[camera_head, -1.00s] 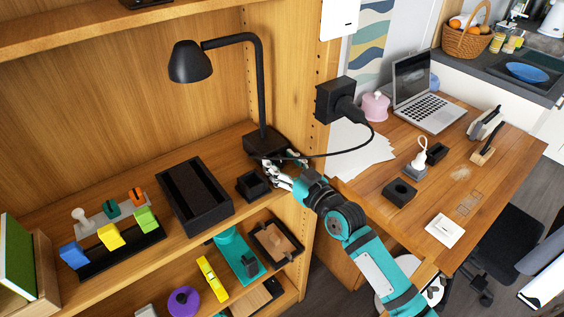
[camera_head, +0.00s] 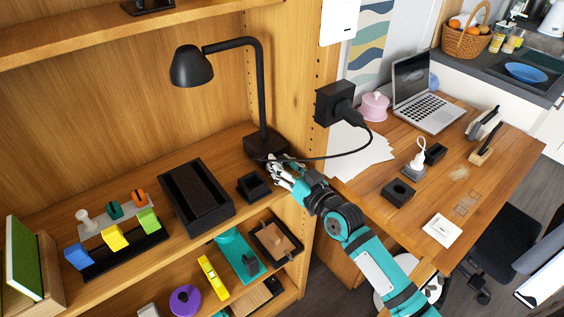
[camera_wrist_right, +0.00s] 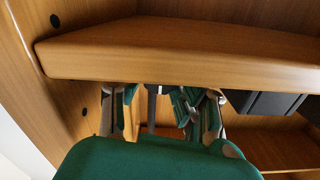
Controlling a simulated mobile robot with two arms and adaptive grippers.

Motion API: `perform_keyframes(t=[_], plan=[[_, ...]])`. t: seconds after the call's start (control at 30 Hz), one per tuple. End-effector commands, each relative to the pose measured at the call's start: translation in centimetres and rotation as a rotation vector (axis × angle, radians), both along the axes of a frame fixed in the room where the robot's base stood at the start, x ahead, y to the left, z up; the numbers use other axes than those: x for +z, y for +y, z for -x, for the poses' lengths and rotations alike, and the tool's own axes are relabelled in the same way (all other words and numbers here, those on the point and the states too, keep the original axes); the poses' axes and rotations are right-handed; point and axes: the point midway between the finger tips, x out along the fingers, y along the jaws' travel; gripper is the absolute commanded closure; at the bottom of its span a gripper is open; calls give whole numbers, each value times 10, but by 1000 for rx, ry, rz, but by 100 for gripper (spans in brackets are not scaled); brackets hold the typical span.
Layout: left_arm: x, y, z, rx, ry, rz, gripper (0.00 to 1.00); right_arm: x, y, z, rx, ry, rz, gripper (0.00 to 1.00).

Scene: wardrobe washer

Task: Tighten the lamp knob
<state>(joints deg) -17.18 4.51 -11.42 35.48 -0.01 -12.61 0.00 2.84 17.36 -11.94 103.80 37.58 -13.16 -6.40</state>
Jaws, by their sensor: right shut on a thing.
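The black desk lamp (camera_head: 262,95) stands upright on the wooden shelf, with its shade to the left. Its block-like base (camera_head: 262,145) sits at the shelf's right end. My right gripper (camera_head: 277,168) is at the front of this base and is shut. The lamp knob is hidden behind the fingers, where the gripper is closed on it. In the right wrist view, my right gripper's fingers (camera_wrist_right: 165,110) show under a wooden board edge, and the knob cannot be made out. My left gripper is not in view.
A small black box (camera_head: 254,187) and a long black tray (camera_head: 197,198) stand left of the gripper. A black plug (camera_head: 338,103) is on the side panel, with its cable hanging by the lamp base. A wooden board (camera_wrist_right: 180,55) lies close above the fingers.

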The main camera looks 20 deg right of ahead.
Motion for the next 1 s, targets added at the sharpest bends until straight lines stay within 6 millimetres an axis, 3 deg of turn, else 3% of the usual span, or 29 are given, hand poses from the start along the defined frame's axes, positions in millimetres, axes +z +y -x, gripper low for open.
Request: perform_keyframes(t=[0.07,0.1,0.27,0.67,1.0], plan=[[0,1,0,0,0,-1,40,0,0,0,0,-1,1,99],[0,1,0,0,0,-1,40,0,0,0,0,-1,1,66],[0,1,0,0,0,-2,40,0,0,0,0,-2,2,45],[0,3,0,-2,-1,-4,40,-1,-4,9,-2,0,4,43],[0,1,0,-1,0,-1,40,-2,-27,74,0,3,5,43]])
